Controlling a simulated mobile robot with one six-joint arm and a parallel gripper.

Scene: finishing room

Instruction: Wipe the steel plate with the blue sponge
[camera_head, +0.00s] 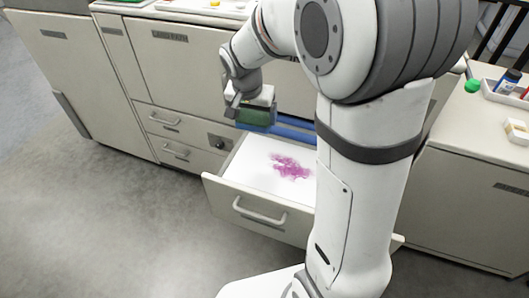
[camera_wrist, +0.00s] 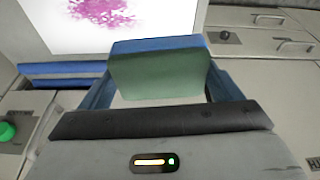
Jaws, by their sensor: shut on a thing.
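My gripper (camera_head: 252,110) is shut on a sponge with a green body and a blue face (camera_head: 257,119). In the wrist view the sponge (camera_wrist: 158,75) sits between my two fingers, its blue face turned away from the palm. A white, flat panel with a magenta stain (camera_head: 291,168) lies in an open drawer; it seems to be the plate, though it does not look like steel. The sponge appears above the drawer's back left, off the stain; its exact height cannot be told. My arm hides the drawer's right part.
The open drawer (camera_head: 240,205) juts out from the cabinets (camera_head: 180,65). A blue strip (camera_head: 290,130) runs along its back. On the right counter stand a green round thing (camera_head: 472,86), a tray with bottles (camera_head: 507,95) and a small box (camera_head: 516,130). The floor at left is clear.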

